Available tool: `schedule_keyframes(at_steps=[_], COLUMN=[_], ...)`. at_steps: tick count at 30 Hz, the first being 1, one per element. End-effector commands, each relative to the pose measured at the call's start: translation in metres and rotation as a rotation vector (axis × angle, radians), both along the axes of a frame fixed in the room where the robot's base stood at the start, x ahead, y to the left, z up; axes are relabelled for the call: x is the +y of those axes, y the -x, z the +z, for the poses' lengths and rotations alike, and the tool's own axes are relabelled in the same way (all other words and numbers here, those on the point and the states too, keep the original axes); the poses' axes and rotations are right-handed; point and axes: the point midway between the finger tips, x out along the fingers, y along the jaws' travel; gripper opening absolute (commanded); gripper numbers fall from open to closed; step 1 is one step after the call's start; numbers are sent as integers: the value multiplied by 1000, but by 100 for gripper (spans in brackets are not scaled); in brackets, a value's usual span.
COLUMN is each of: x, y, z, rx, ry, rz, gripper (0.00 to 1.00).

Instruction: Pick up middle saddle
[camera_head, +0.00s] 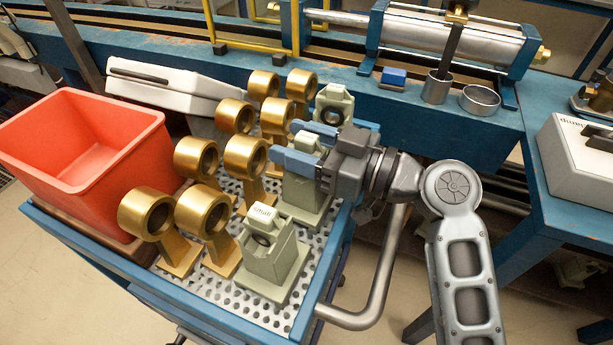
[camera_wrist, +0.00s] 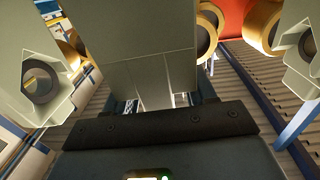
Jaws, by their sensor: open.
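The middle saddle (camera_head: 303,188) is a pale green block standing on the perforated cart top, between two similar saddles. My gripper (camera_head: 295,141) is open at its upper part, with its blue fingers level and pointing left. The fingers and wrist hide much of its top. In the wrist view, the middle saddle (camera_wrist: 140,60) fills the centre as a large pale green face close to the jaws. It appears to stand between the fingers; contact cannot be told. The front saddle (camera_head: 270,250), labelled "small", and the back saddle (camera_head: 334,104) stand clear of the gripper.
Several gold ring stands (camera_head: 204,215) crowd the cart left of the saddles. A red bin (camera_head: 85,150) stands at the cart's left. The blue bench (camera_head: 420,115) with a silver cylinder runs behind. A blue cart edge (camera_head: 335,260) bounds the right side.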

Motion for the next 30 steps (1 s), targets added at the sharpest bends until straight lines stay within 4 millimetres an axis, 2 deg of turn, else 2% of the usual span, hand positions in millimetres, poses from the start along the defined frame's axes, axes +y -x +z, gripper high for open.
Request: schedule_keyframes(at_steps=[9, 26, 30], x=[6, 5, 5], y=[-2, -2, -2], z=[-1, -1, -1], rx=[1, 1, 1], ry=[1, 1, 1], rz=[0, 0, 0], gripper=[55, 2, 0])
